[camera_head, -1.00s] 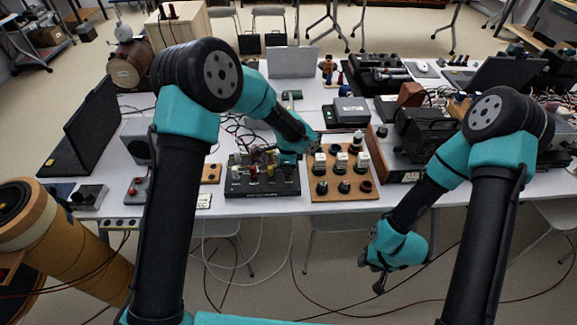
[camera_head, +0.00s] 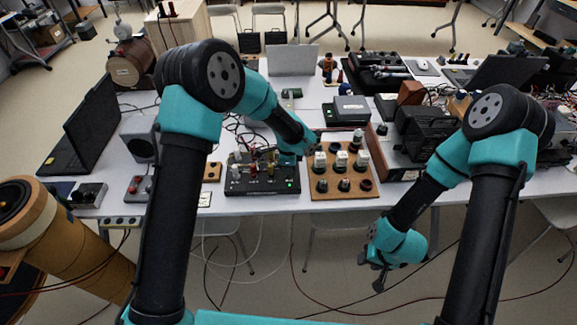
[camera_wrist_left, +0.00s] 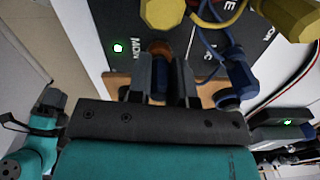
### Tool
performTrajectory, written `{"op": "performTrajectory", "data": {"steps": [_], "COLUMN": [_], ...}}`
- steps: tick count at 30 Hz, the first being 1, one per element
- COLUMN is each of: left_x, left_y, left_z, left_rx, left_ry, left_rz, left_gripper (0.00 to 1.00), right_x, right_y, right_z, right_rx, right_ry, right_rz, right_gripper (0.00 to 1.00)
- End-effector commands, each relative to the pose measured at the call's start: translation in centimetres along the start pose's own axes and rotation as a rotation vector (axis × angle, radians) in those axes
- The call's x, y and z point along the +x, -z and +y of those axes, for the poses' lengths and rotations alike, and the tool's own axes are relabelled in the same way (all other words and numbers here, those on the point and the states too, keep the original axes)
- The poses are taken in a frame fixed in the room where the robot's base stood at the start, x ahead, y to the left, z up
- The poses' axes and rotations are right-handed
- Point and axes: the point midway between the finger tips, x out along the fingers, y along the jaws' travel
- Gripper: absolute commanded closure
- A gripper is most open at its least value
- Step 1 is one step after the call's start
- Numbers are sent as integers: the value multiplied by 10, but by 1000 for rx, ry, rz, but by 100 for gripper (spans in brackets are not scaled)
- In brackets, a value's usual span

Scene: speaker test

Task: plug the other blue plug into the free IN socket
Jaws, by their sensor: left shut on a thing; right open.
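The black panel box (camera_head: 240,187) stands at the table's front edge with several plugs and cables on it. A green lamp is lit near its right front corner (camera_head: 290,184). My left gripper (camera_head: 306,150) is at the box's right side. A blue plug (camera_wrist_left: 237,80) with a blue cable stands to the right, outside the fingers. My right gripper (camera_head: 377,272) is open and empty in front of the table.
Yellow plugs (camera_wrist_left: 163,12) stand close above the fingers in the left wrist view. A wooden board (camera_head: 325,190) with several round parts is right of the box. A laptop (camera_head: 92,125) is at the left.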

Motion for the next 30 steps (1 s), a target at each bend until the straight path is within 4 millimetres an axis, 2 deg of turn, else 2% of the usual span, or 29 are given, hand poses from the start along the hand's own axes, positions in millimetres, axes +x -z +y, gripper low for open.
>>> {"op": "performTrajectory", "data": {"steps": [7,8,17,30], "left_x": [4,4,4,-3], "left_y": [0,0,0,0], "left_z": [1,0,0,0], "left_rx": [0,0,0,0], "left_ry": [-2,-2,-1,0], "left_rz": [-1,0,0,0], "left_gripper": [100,78,50,50], "right_x": [0,0,0,0], "right_y": [0,0,0,0], "right_z": [0,0,0,0], "right_rx": [0,0,0,0], "right_ry": [0,0,0,0], "right_rz": [0,0,0,0], "right_gripper": [57,57,57,57]}}
